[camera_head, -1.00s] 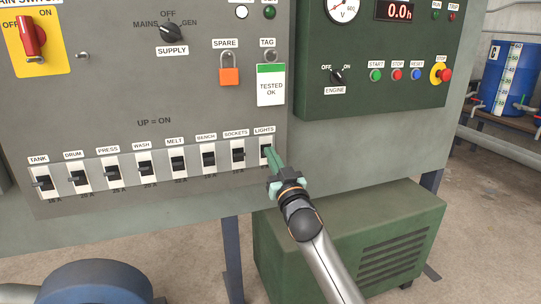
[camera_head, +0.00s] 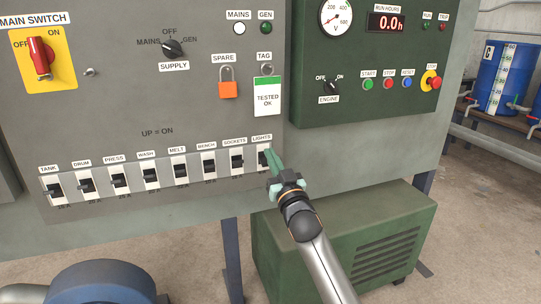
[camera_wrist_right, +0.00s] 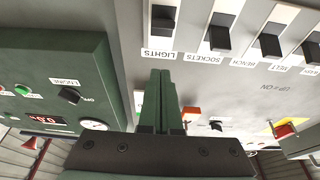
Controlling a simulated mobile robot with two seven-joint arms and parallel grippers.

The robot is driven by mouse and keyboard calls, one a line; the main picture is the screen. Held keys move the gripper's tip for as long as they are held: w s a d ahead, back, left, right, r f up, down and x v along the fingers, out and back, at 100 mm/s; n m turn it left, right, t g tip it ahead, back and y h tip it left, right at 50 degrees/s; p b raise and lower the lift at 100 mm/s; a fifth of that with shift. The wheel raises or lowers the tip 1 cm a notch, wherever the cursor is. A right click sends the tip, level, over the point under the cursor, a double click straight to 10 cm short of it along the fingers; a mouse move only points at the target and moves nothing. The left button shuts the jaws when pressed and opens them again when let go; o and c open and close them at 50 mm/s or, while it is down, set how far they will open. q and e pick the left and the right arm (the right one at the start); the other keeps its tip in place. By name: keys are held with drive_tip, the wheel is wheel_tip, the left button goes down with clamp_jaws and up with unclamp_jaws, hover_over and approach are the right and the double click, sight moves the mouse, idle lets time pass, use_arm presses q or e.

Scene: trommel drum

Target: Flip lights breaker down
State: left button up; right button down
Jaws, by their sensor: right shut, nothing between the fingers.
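The lights breaker (camera_head: 263,160) is at the right end of the breaker row, under its "LIGHTS" label. In the right wrist view, which is upside down, its dark lever (camera_wrist_right: 163,18) sits farther from its label than the sockets lever (camera_wrist_right: 219,37) does from its own. My right gripper (camera_head: 270,153) is shut and empty, its green fingertips in front of the lights breaker and partly hiding it. In the wrist view the fingertips (camera_wrist_right: 162,76) lie beside the label, and I cannot tell if they touch the panel. My left gripper is not in view.
Several other breakers continue leftward to the tank breaker (camera_head: 53,190). An orange padlock (camera_head: 228,89) and a "TESTED OK" tag (camera_head: 267,97) hang above. The green engine panel (camera_head: 395,106) is up right. A green cabinet (camera_head: 390,221) stands below right.

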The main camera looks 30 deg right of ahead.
drive_tip(key=s+a+f, duration=0.1)
drive_tip(key=s+f, duration=0.5)
drive_tip(key=shift+s+a+f+p, duration=0.15)
drive_tip(key=shift+s+a+p, duration=0.15)
drive_tip(key=shift+s+p, duration=0.1)
